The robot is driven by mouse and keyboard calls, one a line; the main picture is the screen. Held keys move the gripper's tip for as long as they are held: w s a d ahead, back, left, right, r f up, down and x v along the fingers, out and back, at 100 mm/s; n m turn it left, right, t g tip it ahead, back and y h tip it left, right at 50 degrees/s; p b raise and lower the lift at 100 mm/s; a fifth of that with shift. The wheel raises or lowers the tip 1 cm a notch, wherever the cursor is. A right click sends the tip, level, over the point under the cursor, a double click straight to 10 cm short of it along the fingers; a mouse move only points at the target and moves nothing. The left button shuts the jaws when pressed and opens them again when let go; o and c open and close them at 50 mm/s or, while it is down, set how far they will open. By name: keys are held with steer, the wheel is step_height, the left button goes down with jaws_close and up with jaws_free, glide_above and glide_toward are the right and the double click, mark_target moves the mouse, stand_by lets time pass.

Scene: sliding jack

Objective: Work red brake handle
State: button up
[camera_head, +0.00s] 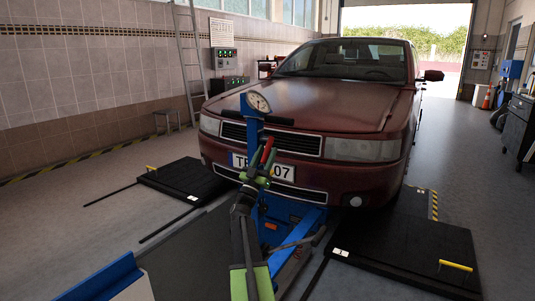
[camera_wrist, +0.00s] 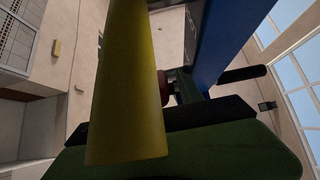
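The red brake handle (camera_head: 267,149) shows as a small red piece on the blue jack post, in front of the car's grille. My gripper (camera_head: 262,162), with green and black parts, is right at this handle and overlaps it in the head view. I cannot tell whether it touches the handle or how far its fingers are apart. In the wrist view a small reddish piece (camera_wrist: 165,88) shows past a large yellowish tapered shape, which hides much of the view.
A dark red car (camera_head: 310,100) stands close behind the jack. Black floor plates with yellow handles lie at left (camera_head: 185,180) and right (camera_head: 400,250). A ladder (camera_head: 188,60) leans on the left wall. A dark cabinet (camera_head: 520,125) stands at the right edge.

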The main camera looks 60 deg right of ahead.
steer(key=b+v, duration=1.2)
steer(key=v, duration=0.5)
steer(key=shift+a, duration=0.15)
steer(key=shift+f, duration=0.15)
